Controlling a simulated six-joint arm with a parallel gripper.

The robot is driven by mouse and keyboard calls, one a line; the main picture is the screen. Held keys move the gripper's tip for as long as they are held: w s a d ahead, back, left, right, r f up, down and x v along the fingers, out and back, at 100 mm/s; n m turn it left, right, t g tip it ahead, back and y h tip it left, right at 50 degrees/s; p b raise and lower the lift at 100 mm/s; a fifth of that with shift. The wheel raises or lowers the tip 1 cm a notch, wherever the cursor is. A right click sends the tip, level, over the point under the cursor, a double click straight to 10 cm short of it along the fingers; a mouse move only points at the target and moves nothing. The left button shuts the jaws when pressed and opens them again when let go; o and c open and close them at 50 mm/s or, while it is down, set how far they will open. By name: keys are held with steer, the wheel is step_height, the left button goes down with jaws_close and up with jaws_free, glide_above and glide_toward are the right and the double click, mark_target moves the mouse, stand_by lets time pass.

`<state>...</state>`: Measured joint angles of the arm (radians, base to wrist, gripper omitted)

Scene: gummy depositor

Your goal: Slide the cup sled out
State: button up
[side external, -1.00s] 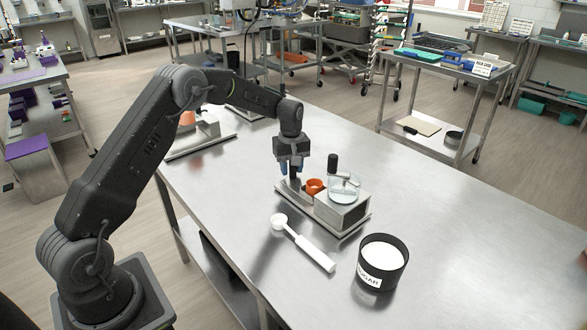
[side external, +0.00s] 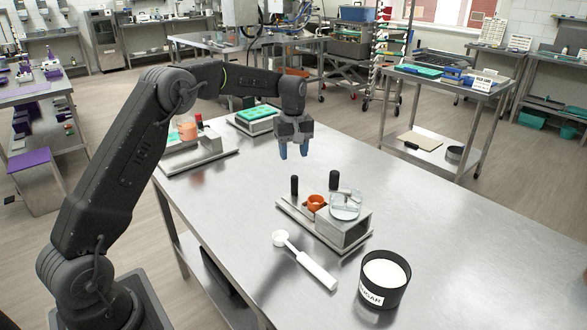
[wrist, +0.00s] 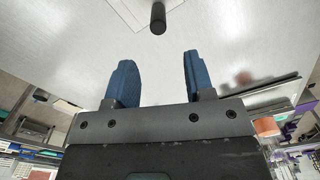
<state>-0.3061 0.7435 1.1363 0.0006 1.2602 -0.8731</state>
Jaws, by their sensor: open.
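An orange cup (side external: 316,202) sits on the sled of the small metal depositor (side external: 357,230), outside the housing, just to its left. A black upright handle (side external: 294,185) stands at the sled's left end. A clear round hopper (side external: 345,205) tops the housing, with a second black knob (side external: 334,180) behind it. My gripper (side external: 294,153) is open and empty in the air, above and behind the handle. In the wrist view, my gripper's blue fingers (wrist: 155,62) are apart, and a black post (wrist: 157,18) shows beyond the gap between them.
A white scoop (side external: 305,262) and a black sugar tub (side external: 383,280) are in front of the depositor. Another metal station (side external: 200,155) and a tray with a green mold (side external: 256,118) stand at the table's far left. The table's right side is clear.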

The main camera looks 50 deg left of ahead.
steer(key=shift+r, duration=1.55)
steer(key=s+d+r+m+t, duration=0.2)
steer(key=s+d+r+m, duration=0.2)
steer(key=s+d+r, duration=0.3)
steer(key=s+d+r+m+t, duration=0.1)
steer(key=s+d+r+m, duration=0.3)
steer(key=s, duration=0.5)
steer(key=s+d+f+m+t, duration=0.1)
steer(key=s+d+f+m, duration=0.1)
steer(key=s, duration=0.6)
steer(key=s+d+f+m+t, duration=0.1)
steer(key=s+d+f+m, duration=0.1)
steer(key=s, duration=0.7)
steer(key=shift+s+d+m+t, duration=0.3)
steer(key=shift+d+m, duration=0.5)
steer(key=shift+d, duration=0.15)
steer(key=shift+f, duration=0.1)
